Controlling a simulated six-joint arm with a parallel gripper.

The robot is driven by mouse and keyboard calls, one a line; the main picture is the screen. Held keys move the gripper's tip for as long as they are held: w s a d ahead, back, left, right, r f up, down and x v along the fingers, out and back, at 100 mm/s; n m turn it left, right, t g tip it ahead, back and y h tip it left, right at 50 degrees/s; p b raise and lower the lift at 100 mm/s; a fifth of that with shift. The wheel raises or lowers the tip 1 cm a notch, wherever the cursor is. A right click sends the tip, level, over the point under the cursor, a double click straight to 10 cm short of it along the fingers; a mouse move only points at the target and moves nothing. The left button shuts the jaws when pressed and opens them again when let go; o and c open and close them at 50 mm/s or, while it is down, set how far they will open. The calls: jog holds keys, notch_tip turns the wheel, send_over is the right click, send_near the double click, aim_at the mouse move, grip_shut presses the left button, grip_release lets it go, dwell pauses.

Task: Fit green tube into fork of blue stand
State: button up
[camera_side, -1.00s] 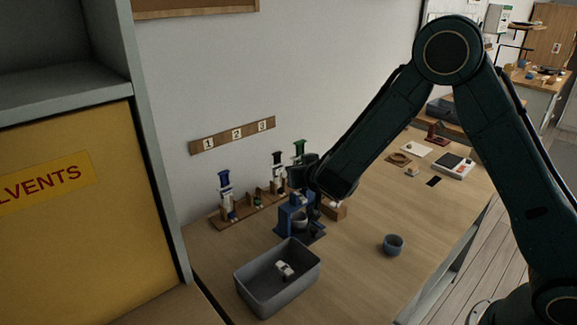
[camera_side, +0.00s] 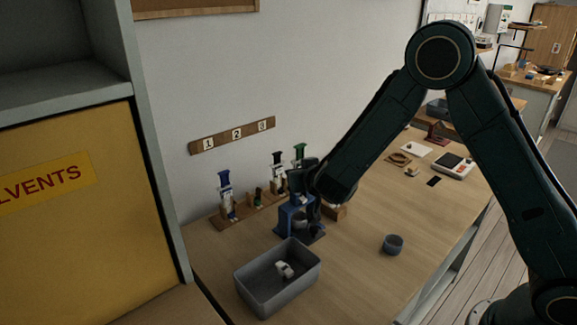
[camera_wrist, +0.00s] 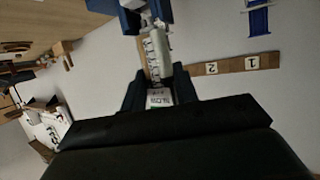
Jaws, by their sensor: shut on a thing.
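The tube with a green top (camera_side: 300,151) rises above my gripper (camera_side: 304,180) in the side view, upright over the blue stand (camera_side: 291,222). In the wrist view my gripper (camera_wrist: 158,92) is shut on the tube's pale, marked body (camera_wrist: 157,58). The tube's far end reaches between blue parts of the stand (camera_wrist: 128,20) at the top of that view. My gripper hides the tube's lower part in the side view, and I cannot tell whether it is seated in the fork.
A wooden rack (camera_side: 246,212) behind the stand holds a blue-topped tube (camera_side: 225,181) and a dark-topped tube (camera_side: 277,158). A grey bin (camera_side: 262,292) with a small white item stands in front. A blue-grey cup (camera_side: 393,244) is to the right, with clear table between.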

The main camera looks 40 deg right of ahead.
jog(key=shift+f, duration=0.9)
dwell(1.9)
jog(key=o, duration=1)
jog(key=shift+o, duration=0.2)
jog(key=shift+f, duration=0.2)
jog(key=shift+o, duration=0.6)
jog(key=shift+v, duration=2.45)
jog(key=shift+r, duration=0.1)
